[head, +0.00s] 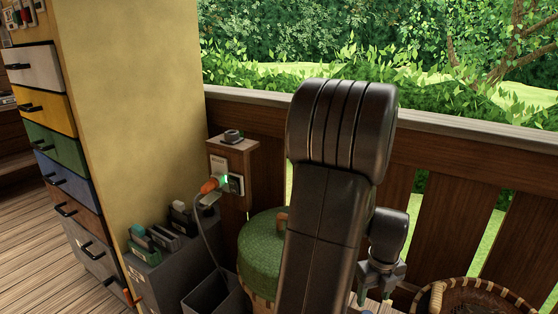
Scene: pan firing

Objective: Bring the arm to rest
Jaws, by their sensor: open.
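My arm (330,190) rises through the middle of the head view, its dark upper link folded at the top. My gripper (376,292) shows low behind the arm's right side, pointing down, with its jaws open. I see nothing between the jaws. Part of the gripper is cut off or hidden by the arm and the lower picture edge.
A wooden railing (460,146) runs behind the arm. A green-topped round stool or basket (262,252) stands left of the arm, partly hidden. A wicker basket (475,290) is at lower right. A post with a socket and orange plug (236,160), a grey box (165,270) and coloured drawers (60,145) stand left.

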